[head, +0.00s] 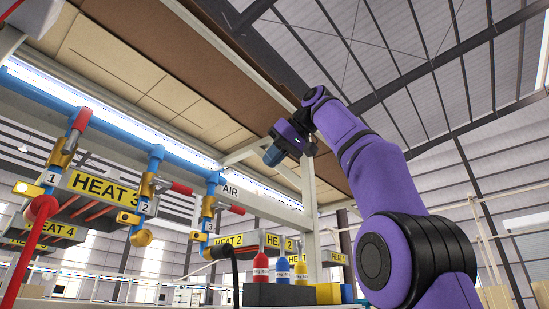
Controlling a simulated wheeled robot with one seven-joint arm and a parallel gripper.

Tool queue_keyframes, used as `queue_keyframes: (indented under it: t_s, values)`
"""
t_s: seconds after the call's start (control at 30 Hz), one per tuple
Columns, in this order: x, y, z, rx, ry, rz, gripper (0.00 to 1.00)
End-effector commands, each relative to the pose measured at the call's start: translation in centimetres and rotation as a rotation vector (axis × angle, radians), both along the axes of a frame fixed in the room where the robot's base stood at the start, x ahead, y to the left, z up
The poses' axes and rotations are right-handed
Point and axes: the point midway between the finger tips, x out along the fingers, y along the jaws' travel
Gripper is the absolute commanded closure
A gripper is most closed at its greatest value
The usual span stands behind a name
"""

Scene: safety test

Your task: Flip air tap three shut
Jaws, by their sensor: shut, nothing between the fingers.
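Air tap three is a brass valve (209,207) on a blue drop pipe, above a white tag "3" (208,227). Its red lever handle (233,209) points out to the right, across the pipe. A black hose (222,250) leaves the fitting below it. My gripper (273,157) is at the end of my purple arm, up and to the right of tap three, apart from it. It is shut and empty; its fingertips are small and hard to make out.
Tap two (147,185) has its red handle out to the right; tap one (62,155) has its red handle upward. A blue air pipe (115,120) runs above. Red, blue and yellow bottles (282,269) stand in a dark holder below. A post (310,210) stands right of tap three.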

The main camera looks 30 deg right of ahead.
Motion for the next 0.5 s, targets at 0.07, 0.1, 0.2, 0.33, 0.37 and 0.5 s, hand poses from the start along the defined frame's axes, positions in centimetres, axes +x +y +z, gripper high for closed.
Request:
queue_keyframes:
  t_s: [0.07, 0.1, 0.2, 0.33, 0.37, 0.5]
  values:
    - [-0.34, -0.14, 0.24, -0.001, -0.002, 0.000, 1.00]
    - [-0.46, -0.18, 0.30, -0.002, -0.001, -0.001, 1.00]
    - [-0.68, -0.21, 0.39, -0.002, 0.000, 0.000, 1.00]
    - [-0.79, -0.21, 0.45, -0.002, -0.001, 0.000, 1.00]
    - [-0.79, -0.21, 0.45, -0.002, -0.001, 0.000, 1.00]
    - [-0.78, -0.21, 0.45, -0.002, -0.001, 0.000, 1.00]
